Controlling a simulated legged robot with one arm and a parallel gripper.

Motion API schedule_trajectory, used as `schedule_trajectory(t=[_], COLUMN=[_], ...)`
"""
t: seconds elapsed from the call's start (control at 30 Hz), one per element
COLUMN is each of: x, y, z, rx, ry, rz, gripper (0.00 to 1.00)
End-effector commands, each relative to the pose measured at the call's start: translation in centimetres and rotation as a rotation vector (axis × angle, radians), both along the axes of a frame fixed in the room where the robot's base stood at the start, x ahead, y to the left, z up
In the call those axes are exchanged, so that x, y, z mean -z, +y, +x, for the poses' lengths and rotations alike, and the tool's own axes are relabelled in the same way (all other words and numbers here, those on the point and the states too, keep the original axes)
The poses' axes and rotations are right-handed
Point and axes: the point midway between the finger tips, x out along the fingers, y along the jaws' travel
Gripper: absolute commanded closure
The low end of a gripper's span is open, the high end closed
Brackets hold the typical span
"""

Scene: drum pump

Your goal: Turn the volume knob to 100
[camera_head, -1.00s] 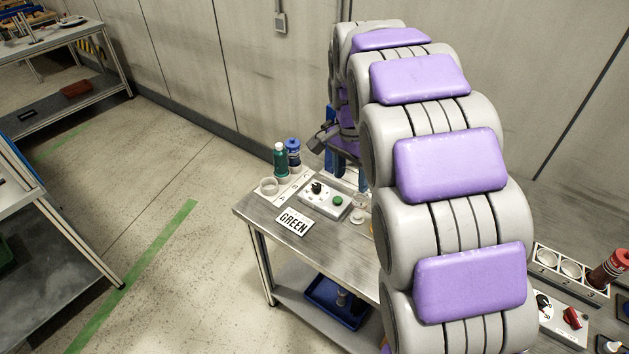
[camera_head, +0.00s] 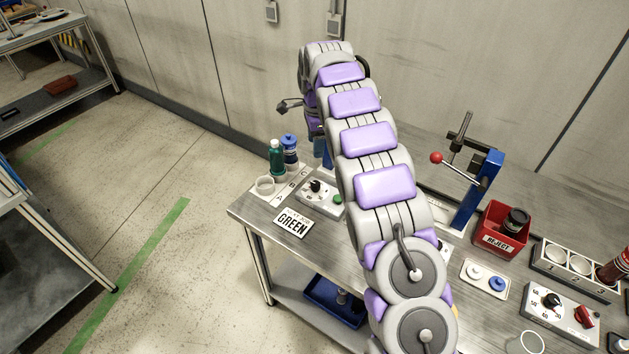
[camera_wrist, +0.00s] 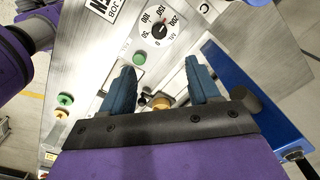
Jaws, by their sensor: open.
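The volume knob (camera_wrist: 160,27) is black, on a white dial marked 0 to 200 in the wrist view. I cannot tell its pointer's exact setting. In the head view the knob (camera_head: 316,187) stands on a white control box (camera_head: 318,205) on the bench. A green button (camera_wrist: 139,59) is beside the dial. My gripper (camera_wrist: 162,75) is open and empty, its two blue fingers spread. In the wrist view the knob shows beyond the fingertips, apart from them. My arm hides part of the bench in the head view.
A "GREEN" sign (camera_head: 293,223) lies left of the box. A green bottle (camera_head: 277,157) and a blue bottle (camera_head: 290,149) stand behind it. A blue press with a red-knobbed lever (camera_head: 436,158) and a red reject bin (camera_head: 499,235) are at the right.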

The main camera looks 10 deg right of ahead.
Motion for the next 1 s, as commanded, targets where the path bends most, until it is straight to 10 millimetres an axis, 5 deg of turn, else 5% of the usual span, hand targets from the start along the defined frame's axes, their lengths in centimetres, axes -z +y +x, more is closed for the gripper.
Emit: schedule_trajectory(t=[0.7, 1.0], x=[13.0, 16.7], y=[-0.1, 0.0], z=[0.2, 0.3], rx=[-0.001, -0.002], ry=[0.005, 0.005], rz=[0.0, 0.001], gripper=[0.39, 0.39])
